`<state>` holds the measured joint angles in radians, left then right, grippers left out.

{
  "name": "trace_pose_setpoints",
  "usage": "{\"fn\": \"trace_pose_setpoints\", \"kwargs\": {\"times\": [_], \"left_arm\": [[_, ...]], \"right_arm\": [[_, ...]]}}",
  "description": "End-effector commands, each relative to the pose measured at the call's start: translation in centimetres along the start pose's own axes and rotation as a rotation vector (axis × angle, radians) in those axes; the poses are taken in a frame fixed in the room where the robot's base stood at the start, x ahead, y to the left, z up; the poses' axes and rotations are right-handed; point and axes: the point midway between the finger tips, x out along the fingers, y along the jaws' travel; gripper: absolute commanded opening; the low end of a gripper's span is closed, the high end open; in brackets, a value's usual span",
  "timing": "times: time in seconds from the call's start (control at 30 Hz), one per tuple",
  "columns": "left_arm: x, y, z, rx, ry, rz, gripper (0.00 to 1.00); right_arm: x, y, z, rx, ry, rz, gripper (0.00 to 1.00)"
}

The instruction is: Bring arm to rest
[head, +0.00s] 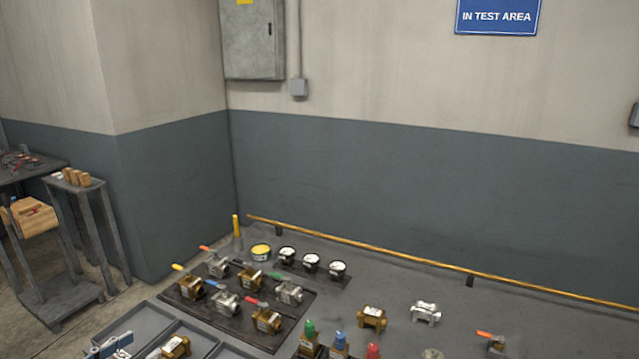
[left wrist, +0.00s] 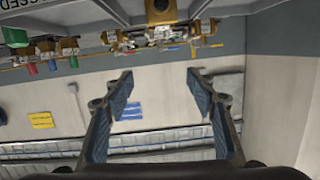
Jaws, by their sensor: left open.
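Valves and a tray edge (left wrist: 215,12) lie beyond the fingertips there. My right gripper is in neither view.
A brass valve (head: 175,347) lies in the tray. A yellow rail (head: 400,260) runs along the back edge.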

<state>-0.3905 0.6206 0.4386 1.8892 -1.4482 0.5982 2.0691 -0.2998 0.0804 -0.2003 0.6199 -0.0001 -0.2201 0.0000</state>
Motion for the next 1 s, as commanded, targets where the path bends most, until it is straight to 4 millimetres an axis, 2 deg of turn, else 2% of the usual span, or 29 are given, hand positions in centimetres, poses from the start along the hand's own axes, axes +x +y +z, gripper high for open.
{"fn": "trace_pose_setpoints", "kwargs": {"times": [0.03,0.13,0.2,0.27,0.37,0.47,0.53,0.57,0.67,0.7,0.8,1.0], "left_arm": [[0.3,0.7,-1.5,0.010,0.079,-0.036,0.52],[0.2,0.8,-4.3,0.024,0.218,-0.165,0.52],[-0.3,0.4,-5.4,0.018,0.273,-0.279,0.52],[-1.0,-0.2,-5.4,0.001,0.287,-0.383,0.52],[-2.3,-0.9,-3.9,-0.042,0.240,-0.550,0.52],[-3.5,-0.6,-0.4,-0.096,0.109,-0.682,0.52],[-4.3,0.6,2.8,-0.135,-0.026,-0.739,0.52],[-4.7,1.4,4.2,-0.150,-0.091,-0.753,0.52],[-5.9,5.4,9.2,-0.195,-0.335,-0.741,0.52],[-6.4,7.5,11.0,-0.208,-0.433,-0.712,0.52],[-7.6,12.4,14.3,-0.218,-0.638,-0.611,0.52],[-10.0,20.9,17.4,-0.207,-0.896,-0.375,0.52]], "right_arm": [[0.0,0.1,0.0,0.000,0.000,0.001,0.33],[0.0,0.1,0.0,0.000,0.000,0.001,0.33],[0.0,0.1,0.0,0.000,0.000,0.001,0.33],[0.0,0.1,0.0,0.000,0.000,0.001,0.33],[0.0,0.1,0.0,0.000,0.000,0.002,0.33],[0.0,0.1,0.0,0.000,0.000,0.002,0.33],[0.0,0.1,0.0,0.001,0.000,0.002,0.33],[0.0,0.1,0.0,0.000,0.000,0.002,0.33],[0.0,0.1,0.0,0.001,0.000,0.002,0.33],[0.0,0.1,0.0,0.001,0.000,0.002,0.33],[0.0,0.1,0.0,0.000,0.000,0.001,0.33],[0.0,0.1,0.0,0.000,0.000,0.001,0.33]]}}
